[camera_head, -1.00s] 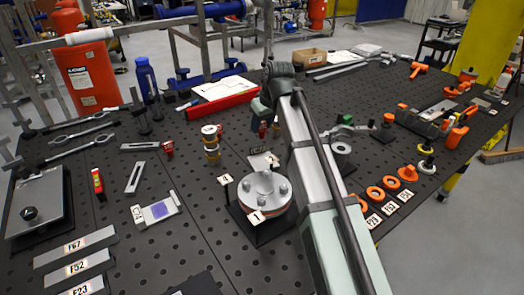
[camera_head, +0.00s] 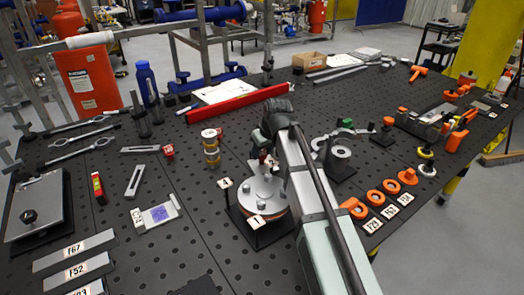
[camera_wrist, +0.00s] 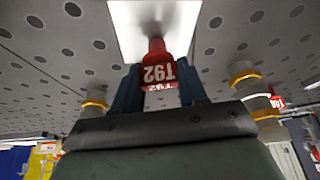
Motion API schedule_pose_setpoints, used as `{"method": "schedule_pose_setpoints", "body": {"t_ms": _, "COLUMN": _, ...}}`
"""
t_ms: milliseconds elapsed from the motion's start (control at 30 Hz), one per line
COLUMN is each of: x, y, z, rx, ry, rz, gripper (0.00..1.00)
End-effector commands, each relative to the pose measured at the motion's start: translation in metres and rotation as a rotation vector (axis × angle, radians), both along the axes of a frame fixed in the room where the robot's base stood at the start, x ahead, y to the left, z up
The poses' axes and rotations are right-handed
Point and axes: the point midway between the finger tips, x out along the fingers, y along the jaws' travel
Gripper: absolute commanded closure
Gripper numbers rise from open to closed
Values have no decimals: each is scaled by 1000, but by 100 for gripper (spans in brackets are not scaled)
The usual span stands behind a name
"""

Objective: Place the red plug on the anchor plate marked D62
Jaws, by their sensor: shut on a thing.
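The red plug (camera_wrist: 157,62) is held between the blue fingers of my gripper (camera_wrist: 157,80). White lettering on it seems to read T92. A pale, bright plate (camera_wrist: 130,20) is close beyond the plug's tip; I cannot tell whether they touch. In the head view my gripper (camera_head: 264,150) is low behind the round bolted flange (camera_head: 262,193), with the red plug (camera_head: 263,156) just showing. The gripper and arm hide the small labelled plate there. I cannot read D62 on any plate.
A dark clamp-like fixture (camera_head: 340,152) and orange rings (camera_head: 375,197) lie to the right. Labelled grey strips (camera_head: 75,250) lie front left.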

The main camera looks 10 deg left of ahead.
Motion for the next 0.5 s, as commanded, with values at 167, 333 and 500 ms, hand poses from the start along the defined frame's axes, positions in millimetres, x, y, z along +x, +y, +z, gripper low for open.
{"method": "schedule_pose_setpoints", "body": {"t_ms": 167, "x": 0, "y": 0, "z": -1, "rx": 0, "ry": 0, "rz": 0, "gripper": 88}}
{"method": "schedule_pose_setpoints", "body": {"t_ms": 333, "x": 0, "y": 0, "z": -3, "rx": -1, "ry": 1, "rz": 0, "gripper": 50}}
{"method": "schedule_pose_setpoints", "body": {"t_ms": 500, "x": 0, "y": 0, "z": -3, "rx": -1, "ry": 1, "rz": 0, "gripper": 34}}
